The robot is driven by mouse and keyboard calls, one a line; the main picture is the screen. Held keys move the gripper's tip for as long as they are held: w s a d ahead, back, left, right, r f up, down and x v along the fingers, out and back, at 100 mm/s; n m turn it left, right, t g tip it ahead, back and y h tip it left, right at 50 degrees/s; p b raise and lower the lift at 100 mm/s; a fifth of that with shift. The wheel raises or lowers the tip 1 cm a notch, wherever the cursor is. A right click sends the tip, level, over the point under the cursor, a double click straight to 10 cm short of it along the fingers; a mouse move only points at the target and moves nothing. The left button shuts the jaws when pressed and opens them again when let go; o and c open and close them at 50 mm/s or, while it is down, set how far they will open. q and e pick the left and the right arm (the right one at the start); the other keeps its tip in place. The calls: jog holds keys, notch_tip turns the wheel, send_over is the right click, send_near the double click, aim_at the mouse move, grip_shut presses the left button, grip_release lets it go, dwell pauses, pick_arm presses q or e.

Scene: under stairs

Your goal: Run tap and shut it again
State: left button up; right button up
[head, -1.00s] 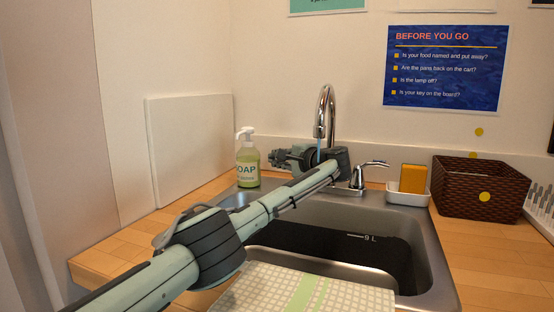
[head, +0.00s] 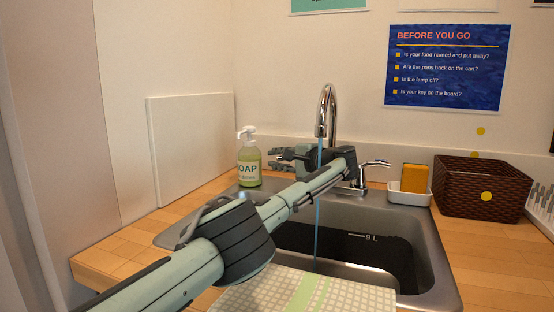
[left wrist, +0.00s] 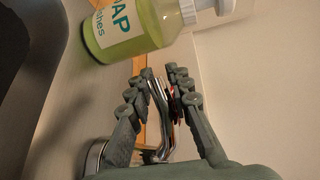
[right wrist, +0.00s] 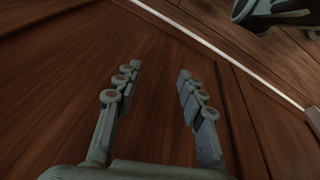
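The chrome tap (head: 328,110) stands behind the sink (head: 430,250), and a blue stream of water (head: 318,225) falls from its spout into the basin. A chrome lever (head: 372,164) stands right of the spout. My left gripper (head: 280,158) is behind and left of the stream; its forearm crosses over the sink. In the left wrist view its fingers are drawn in around a chrome handle (left wrist: 160,105), apparently gripping it; this handle is hidden in the head view. My right gripper (right wrist: 160,85) is open and empty over brown wood panels.
A soap bottle (head: 249,165) stands just left of my left gripper. A sponge in a white dish (head: 408,193) and a brown basket (head: 482,190) are right of the tap. A checked cloth (head: 290,295) lies at the sink's front.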

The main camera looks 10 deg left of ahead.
pick_arm(q)
jog(key=shift+o, duration=1)
jog(key=shift+r, duration=0.1)
jog(key=shift+d, duration=0.1)
jog(key=v, duration=1.2)
jog(key=shift+a, duration=0.25)
